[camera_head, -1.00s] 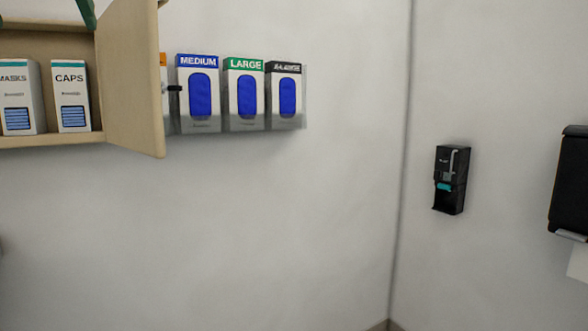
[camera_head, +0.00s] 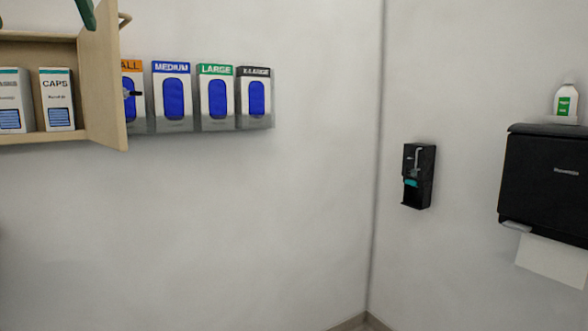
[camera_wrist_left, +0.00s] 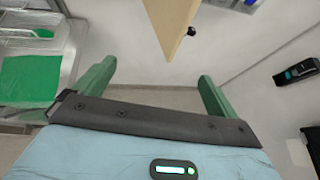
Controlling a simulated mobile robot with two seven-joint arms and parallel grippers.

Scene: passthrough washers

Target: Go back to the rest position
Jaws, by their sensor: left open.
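My left gripper (camera_wrist_left: 153,85) is open in the left wrist view, with nothing between its two green fingers. One green finger shows at the top left of the head view, in front of the open wooden cabinet door (camera_head: 103,85). That door's lower edge also hangs beyond the fingers in the left wrist view (camera_wrist_left: 170,25). Whether the finger touches the door cannot be told. My right gripper is in neither view.
An open cabinet holds a CAPS box (camera_head: 57,100) and another box. Glove boxes (camera_head: 173,97) hang beside the door. A black dispenser (camera_head: 418,176) and towel dispenser (camera_head: 545,180) with a bottle (camera_head: 565,101) are right. A rack (camera_wrist_left: 35,55) stands left in the wrist view.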

